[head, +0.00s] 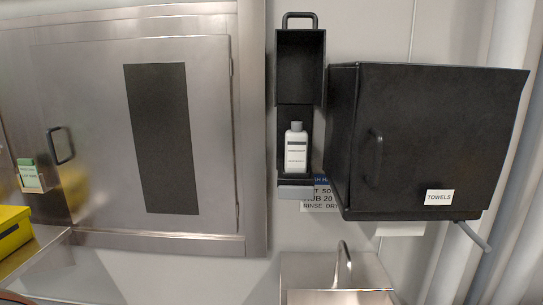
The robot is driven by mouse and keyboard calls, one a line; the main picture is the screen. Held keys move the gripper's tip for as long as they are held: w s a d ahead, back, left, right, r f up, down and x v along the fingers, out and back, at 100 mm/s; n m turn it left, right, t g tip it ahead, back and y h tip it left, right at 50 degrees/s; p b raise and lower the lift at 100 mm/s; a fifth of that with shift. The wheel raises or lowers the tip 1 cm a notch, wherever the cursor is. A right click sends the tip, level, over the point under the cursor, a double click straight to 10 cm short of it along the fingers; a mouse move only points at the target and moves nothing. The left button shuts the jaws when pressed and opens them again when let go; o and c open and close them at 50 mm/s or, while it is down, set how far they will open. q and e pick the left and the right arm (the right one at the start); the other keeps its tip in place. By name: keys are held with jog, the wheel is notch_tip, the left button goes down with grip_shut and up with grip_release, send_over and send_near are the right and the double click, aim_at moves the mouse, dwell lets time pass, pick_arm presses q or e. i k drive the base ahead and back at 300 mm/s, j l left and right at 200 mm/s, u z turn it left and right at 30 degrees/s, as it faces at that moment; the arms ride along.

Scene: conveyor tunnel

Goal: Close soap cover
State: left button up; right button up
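The black soap holder (282,130) is fixed to the wall in the middle of the head view. Its cover (301,65) stands open and raised above it, with a handle (300,16) at the top. A white soap bottle (296,153) with a grey cap stands upright inside the holder. Neither of my grippers is in view.
A black towel box (430,130) labelled TOWELS sits close to the right of the soap holder and juts out. A metal sink (330,270) with a curved faucet (346,262) is below. A steel door (85,150) with a black handle (61,146) is left. A yellow box (14,230) stands far left.

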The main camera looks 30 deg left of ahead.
aim_at(300, 54)
jog(key=j+u, duration=0.15)
jog(key=j, duration=0.15)
jog(key=i+j+u, duration=0.1)
jog(key=j, duration=0.2)
jog(key=i+j+u, duration=0.15)
jog(key=j, duration=0.15)
jog(key=j+z, duration=0.25)
jog(key=j, duration=0.15)
jog(key=k+j+z, duration=0.2)
jog(key=j, duration=0.25)
jog(key=j+z, duration=0.25)
jog(key=j, duration=0.15)
